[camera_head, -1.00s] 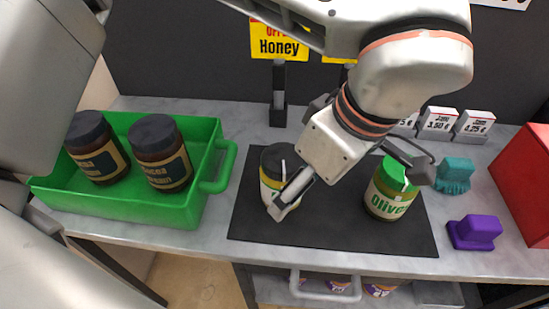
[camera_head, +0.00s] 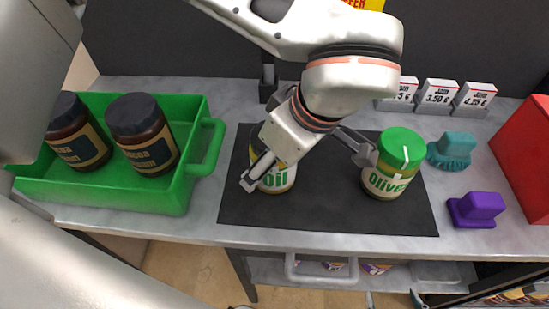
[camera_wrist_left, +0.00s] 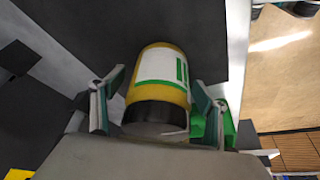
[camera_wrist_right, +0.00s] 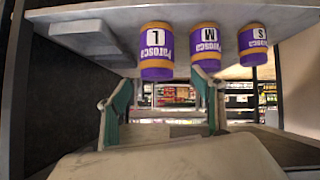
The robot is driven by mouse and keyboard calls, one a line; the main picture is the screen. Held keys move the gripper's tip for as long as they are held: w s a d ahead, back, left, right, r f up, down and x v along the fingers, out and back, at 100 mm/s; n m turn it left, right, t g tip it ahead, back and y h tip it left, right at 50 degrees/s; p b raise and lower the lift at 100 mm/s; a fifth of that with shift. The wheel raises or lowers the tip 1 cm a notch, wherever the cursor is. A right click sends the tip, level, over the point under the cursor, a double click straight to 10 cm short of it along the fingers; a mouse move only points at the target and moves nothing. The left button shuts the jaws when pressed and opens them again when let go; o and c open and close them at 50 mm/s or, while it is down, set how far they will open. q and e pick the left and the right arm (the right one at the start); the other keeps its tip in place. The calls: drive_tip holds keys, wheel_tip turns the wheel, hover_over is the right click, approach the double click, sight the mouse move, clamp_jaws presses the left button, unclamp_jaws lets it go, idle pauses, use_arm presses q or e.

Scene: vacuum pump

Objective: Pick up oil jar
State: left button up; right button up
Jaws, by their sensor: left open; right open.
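The oil jar (camera_head: 279,181), with a white label, green lettering and a dark lid, stands upright on the black mat (camera_head: 330,214). My left gripper (camera_head: 309,170) is open above and around it in the head view. One finger crosses the jar's left front; the other is to its right, near the olives jar. In the left wrist view the oil jar (camera_wrist_left: 160,85) shows between the two spread fingers, lid towards the camera. Contact cannot be told. My right gripper (camera_wrist_right: 158,105) is open and empty in the right wrist view, facing the shelf below the counter.
The olives jar (camera_head: 389,165) with a green lid stands right on the mat. A green crate (camera_head: 190,195) with two dark-lidded jars is at left. Teal (camera_head: 452,152) and purple (camera_head: 477,208) objects and a red box (camera_head: 527,160) are at right. Several purple jars (camera_wrist_right: 157,52) sit below.

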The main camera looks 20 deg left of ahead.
use_arm(q)
drive_tip(key=c, duration=1.6)
use_arm(e)
drive_tip(key=shift+s+f, duration=0.3)
drive_tip(key=shift+s, duration=0.05)
use_arm(q)
drive_tip(key=shift+r, duration=0.1)
use_arm(e)
drive_tip(key=shift+a, duration=0.1)
